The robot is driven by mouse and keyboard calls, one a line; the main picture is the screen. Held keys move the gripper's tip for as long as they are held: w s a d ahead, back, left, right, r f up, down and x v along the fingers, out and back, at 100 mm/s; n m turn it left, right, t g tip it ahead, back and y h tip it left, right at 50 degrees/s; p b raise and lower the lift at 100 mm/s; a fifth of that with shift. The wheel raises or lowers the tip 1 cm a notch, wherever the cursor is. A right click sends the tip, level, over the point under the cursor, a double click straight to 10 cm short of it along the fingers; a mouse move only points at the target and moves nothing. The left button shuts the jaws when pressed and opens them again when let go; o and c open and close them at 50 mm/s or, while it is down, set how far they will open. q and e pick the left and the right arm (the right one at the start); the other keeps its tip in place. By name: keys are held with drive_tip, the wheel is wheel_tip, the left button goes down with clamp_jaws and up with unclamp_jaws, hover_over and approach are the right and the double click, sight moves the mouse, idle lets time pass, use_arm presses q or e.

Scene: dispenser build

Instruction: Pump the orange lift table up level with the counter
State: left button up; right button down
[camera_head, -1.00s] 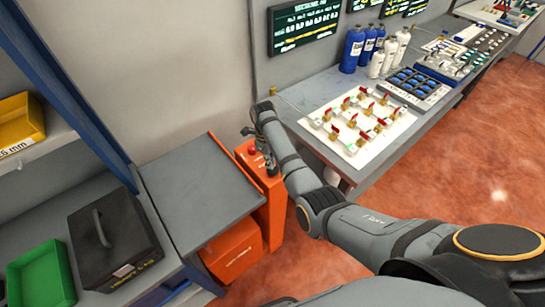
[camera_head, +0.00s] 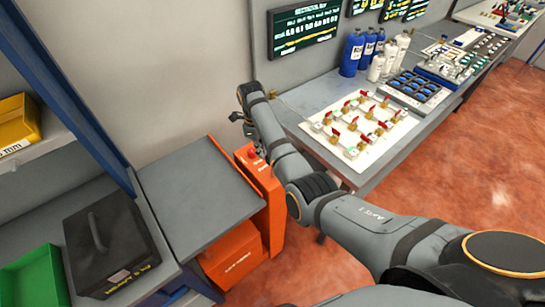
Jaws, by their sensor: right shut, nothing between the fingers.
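The orange lift table (camera_head: 231,254) stands between the shelf unit on the left and the counter (camera_head: 312,93) on the right. Its flat grey top (camera_head: 198,197) is empty. An orange post with a red button (camera_head: 253,153) rises at its right edge, partly behind my right arm. My right gripper (camera_head: 243,126) is small in view, shut and empty, just above and behind the post and apart from the button. From this angle I cannot tell the exact height of the top against the counter. My left gripper is out of view.
A black case (camera_head: 112,248) and a green bin (camera_head: 35,278) sit on the left bench. A yellow bin (camera_head: 17,123) is on the shelf. A white valve board (camera_head: 362,128) and blue bottles (camera_head: 352,53) stand on the counter. Red floor is open at right.

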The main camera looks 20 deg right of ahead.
wheel_tip(320, 180, up, 7)
drive_tip(key=shift+w+a, duration=0.3)
idle(0.7)
